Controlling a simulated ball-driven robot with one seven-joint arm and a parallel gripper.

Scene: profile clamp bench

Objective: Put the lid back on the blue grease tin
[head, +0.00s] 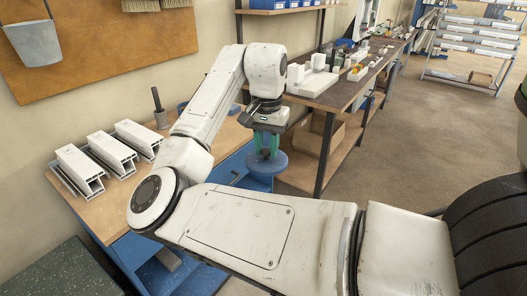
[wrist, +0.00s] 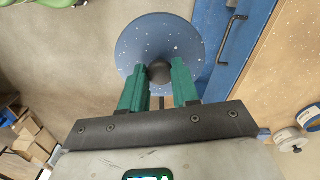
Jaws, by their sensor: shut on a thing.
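My gripper (wrist: 160,88) has its green fingers shut on the dark knob (wrist: 160,72) of a round blue lid (wrist: 145,42) with pale specks. In the head view the lid (head: 267,164) hangs level below my gripper (head: 267,147), in the air beside the bench's right end. It overlaps the floor and the blue bench side in the wrist view.
Pale profile pieces (head: 110,150) and a dark upright rod (head: 158,107) stand on the wooden bench (head: 105,218). A second bench (head: 345,88) holds blocks and small parts. Floor (head: 420,135) is open to the right.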

